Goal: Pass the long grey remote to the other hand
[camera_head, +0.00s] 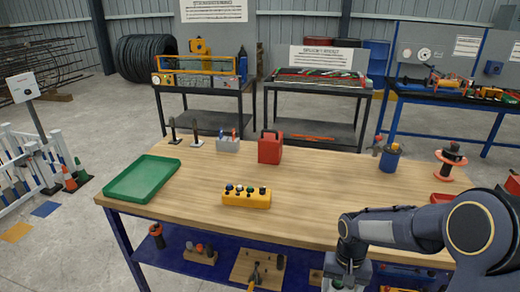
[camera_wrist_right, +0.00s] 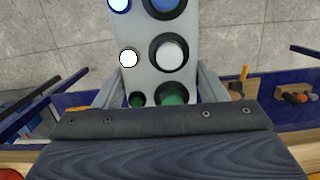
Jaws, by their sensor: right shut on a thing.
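The long grey remote (camera_wrist_right: 143,40) fills the upper middle of the right wrist view. It is light grey with large round dark-rimmed buttons in blue, white and green, and its far end runs out of the picture. My right gripper (camera_wrist_right: 160,88) has a finger on each side of it and is shut on it. In the head view my right gripper (camera_head: 345,280) hangs at the bottom edge, in front of the workbench's near edge; the remote is mostly cut off there. My left gripper is in neither view.
The wooden workbench (camera_head: 330,190) carries a green tray (camera_head: 143,179), a yellow button box (camera_head: 246,197), a red box (camera_head: 270,148), a blue cup (camera_head: 390,158) and an orange spool (camera_head: 451,160). A blue lower shelf (camera_head: 215,250) holds tools. The bench's middle right is clear.

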